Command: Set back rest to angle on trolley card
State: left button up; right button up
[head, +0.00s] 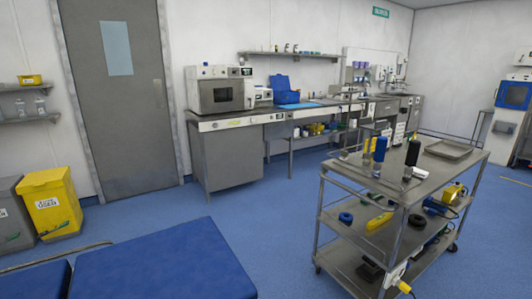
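The operating table's blue padded section (160,270) is at the lower left, cut off by the bottom edge of the head view. A second blue pad (36,282) lies to its left across a dark gap, with a thin metal rail (60,257) beyond it. I cannot tell which pad is the back rest, or its angle. The steel trolley (330,178) stands at the right with three shelves. A small white patch (419,173) on its top may be the card; no writing is readable. Neither of my grippers is in view.
The trolley top holds a tray (450,149), a black-handled tool (412,153) and yellow and blue-handled tools. Its lower shelves hold loose items, including a yellow device (453,193). A yellow bin (50,205) stands at left. Blue floor (265,220) between table and trolley is clear.

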aim_at(192, 259)
jog(key=k+u, duration=0.1)
jog(key=u, duration=0.3)
jog(key=k+u, duration=0.1)
jog(key=u, duration=0.3)
jog(key=k+u, duration=0.1)
jog(key=u, duration=0.35)
jog(key=j+u, duration=0.15)
jog(key=u, duration=0.25)
jog(key=k+j+u, duration=0.1)
jog(key=u, duration=0.3)
jog(key=z, duration=1.3)
jog(key=i+l+u, duration=0.25)
jog(key=i+l, duration=0.45)
